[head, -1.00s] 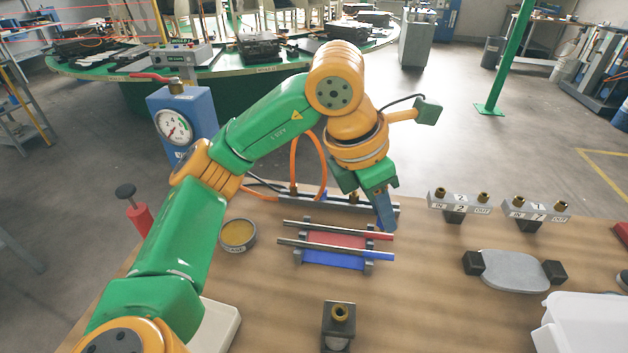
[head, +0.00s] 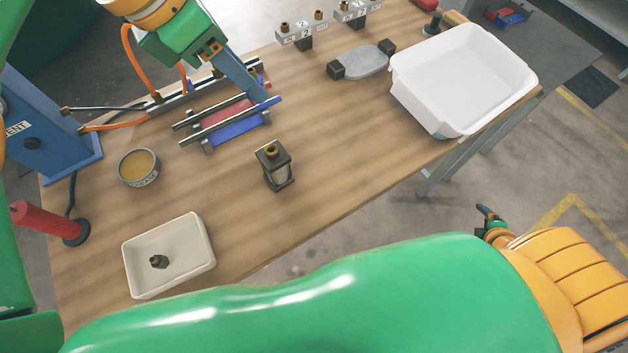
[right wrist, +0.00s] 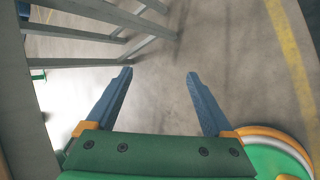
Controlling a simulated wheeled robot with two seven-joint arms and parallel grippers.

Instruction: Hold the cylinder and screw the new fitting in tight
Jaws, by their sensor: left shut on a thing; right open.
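The cylinder appears as a long grey bar (head: 180,102) at the back of the table in the head view, with a brass fitting (head: 157,97) and orange hoses near its left end. My left gripper (head: 252,90) is shut over its right part; the exact contact is hidden by the fingers. A loose dark-and-brass fitting (head: 158,262) lies in a small cream tray (head: 205,256). Another brass fitting (head: 271,151) tops a small dark stand (head: 278,180). I cannot tell which is new. My right gripper (head: 487,213) is beyond the table's front edge; the right wrist view shows it open and empty (right wrist: 160,85).
A rack with red and blue pads (head: 236,128) and rods stands in front of the cylinder. My green arm crosses the foreground.

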